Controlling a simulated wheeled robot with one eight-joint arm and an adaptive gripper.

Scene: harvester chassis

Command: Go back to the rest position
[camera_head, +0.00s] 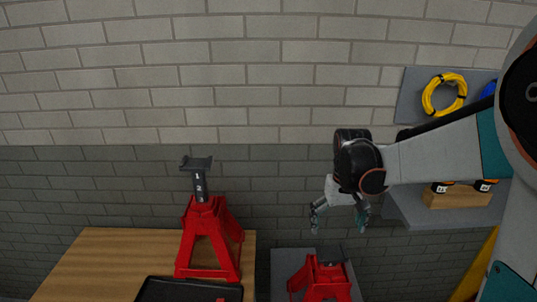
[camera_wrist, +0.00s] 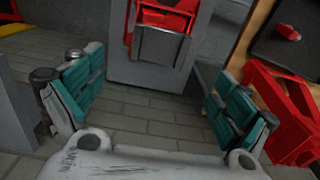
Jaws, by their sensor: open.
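My gripper (camera_head: 339,217) is open and empty, with its fingers spread and pointing down. It hangs in front of the brick wall, above a red jack stand (camera_head: 325,278) that stands on a grey surface (camera_head: 284,268). In the wrist view, my gripper (camera_wrist: 155,95) has its two teal finger pads wide apart. Between and beyond them are the grey block's side (camera_wrist: 137,72) and a red stand with a grey metal top (camera_wrist: 160,45). Nothing is between the pads.
A taller red jack stand (camera_head: 209,240), marked 1 and 2, is on the wooden table (camera_head: 95,262) beside a black tray (camera_head: 188,290). At right, a grey shelf (camera_head: 414,207) holds orange-black items on a wooden block (camera_head: 455,197). A yellow coil (camera_head: 444,94) hangs above.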

